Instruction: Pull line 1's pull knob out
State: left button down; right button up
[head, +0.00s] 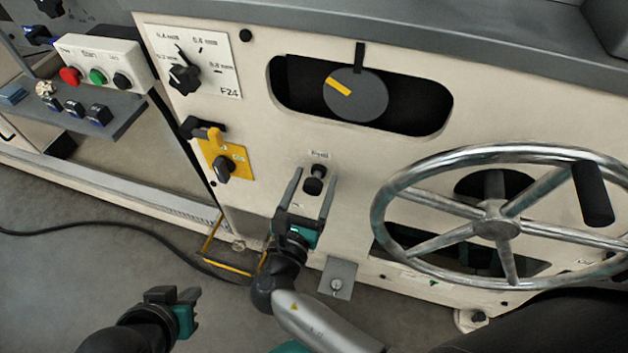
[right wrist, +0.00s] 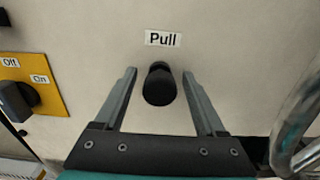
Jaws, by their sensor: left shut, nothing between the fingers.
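The black pull knob (head: 314,181) sticks out of the cream machine panel below a small label. In the right wrist view the knob (right wrist: 159,84) sits under a label reading "Pull" (right wrist: 163,39). My right gripper (head: 310,184) is open, with its two long fingers pointing at the panel. In the right wrist view the fingers of the right gripper (right wrist: 158,88) stand one on each side of the knob, with a visible gap on both sides. My left gripper (head: 173,296) is shut and empty, low at the left above the floor.
A large chrome handwheel (head: 495,228) with a black handle stands right of the knob. A yellow plate with an Off/On switch (head: 224,167) is to the left. Above are a rotary selector (head: 184,78) and a dark disc (head: 356,95) in a slot. A black cable (head: 110,236) lies on the floor.

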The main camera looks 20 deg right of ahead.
grip_shut()
dwell(0.3)
dwell(0.9)
